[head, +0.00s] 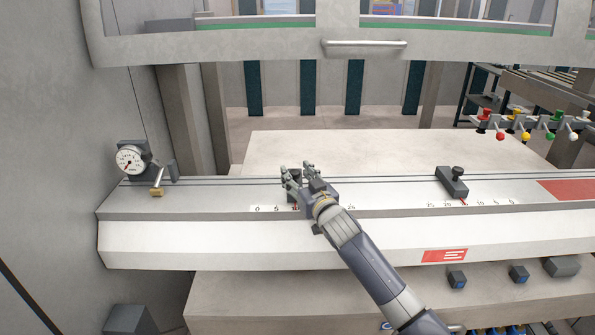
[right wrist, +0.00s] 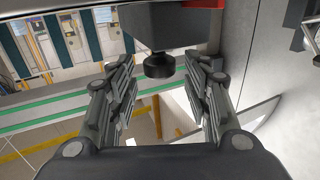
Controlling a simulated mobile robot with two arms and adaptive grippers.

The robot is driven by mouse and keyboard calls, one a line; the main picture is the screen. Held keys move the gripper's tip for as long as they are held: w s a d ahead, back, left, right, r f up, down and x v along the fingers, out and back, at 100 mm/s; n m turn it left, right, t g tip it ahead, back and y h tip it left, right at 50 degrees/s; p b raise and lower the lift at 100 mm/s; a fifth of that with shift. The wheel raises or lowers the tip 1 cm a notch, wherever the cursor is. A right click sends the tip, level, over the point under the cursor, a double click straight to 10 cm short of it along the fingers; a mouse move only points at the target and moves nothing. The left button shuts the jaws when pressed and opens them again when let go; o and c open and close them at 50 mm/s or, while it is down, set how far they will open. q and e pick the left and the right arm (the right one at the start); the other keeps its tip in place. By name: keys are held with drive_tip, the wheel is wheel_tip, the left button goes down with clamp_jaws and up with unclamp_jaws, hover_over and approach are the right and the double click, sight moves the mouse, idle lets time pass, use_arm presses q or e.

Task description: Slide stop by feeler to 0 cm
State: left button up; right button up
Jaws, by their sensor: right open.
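The stop by the feeler (head: 294,196) sits on the rail and is mostly hidden by my right gripper (head: 297,168) in the head view. A red mark shows below it, to the right of the 0 and 5 on the scale; the exact reading is covered. In the right wrist view the stop is a dark block (right wrist: 165,25) with a round black knob (right wrist: 159,65). The open fingers of my right gripper (right wrist: 160,85) stand on either side of the knob, with gaps visible. The feeler, a white dial gauge (head: 130,159), stands at the rail's left end. My left gripper is out of view.
A second stop (head: 452,183) with a black knob sits further right on the rail (head: 390,197). The rail between feeler and near stop looks clear. A machine beam with a handle (head: 364,48) hangs above. Coloured knobs (head: 525,137) stand at the right.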

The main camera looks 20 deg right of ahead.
drive_tip(key=shift+w+a, duration=0.1)
drive_tip(key=shift+w, duration=0.65)
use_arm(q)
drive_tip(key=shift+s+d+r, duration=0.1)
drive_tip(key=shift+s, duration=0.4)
use_arm(e)
drive_tip(key=shift+w, duration=0.3)
